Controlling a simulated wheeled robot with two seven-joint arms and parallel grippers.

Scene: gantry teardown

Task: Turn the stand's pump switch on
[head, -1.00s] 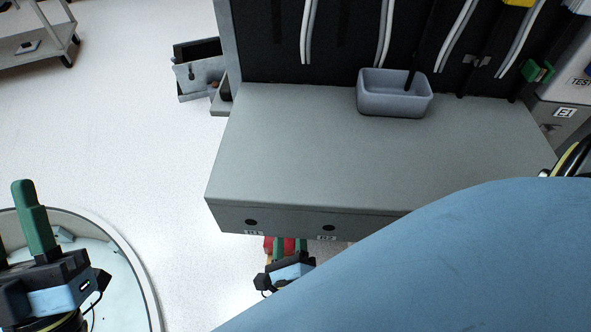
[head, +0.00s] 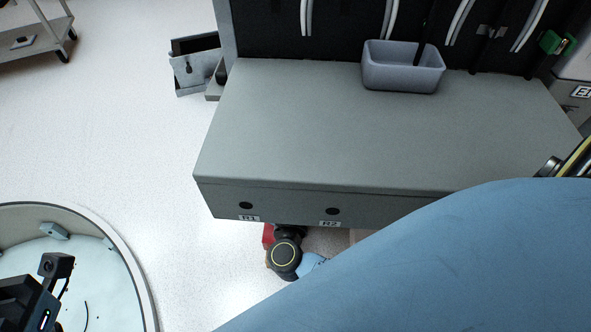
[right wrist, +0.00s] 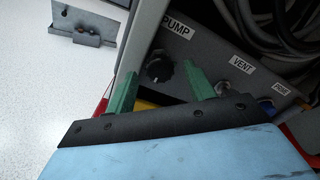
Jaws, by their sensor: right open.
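The pump switch is a dark round knob (right wrist: 159,66) on a grey panel, below a PUMP label (right wrist: 177,28), in the right wrist view. My right gripper (right wrist: 160,80) is open, its two green fingers reaching toward the panel. The knob shows between the fingertips, with a gap on each side; I cannot tell the depth between them.
VENT (right wrist: 242,64) and another labelled control sit right of the knob, with hoses above. The grey bench (head: 350,130) has R1 and R2 labels on its front and a grey bin (head: 402,70) at its back. A round pale tub (head: 125,255) stands at lower left.

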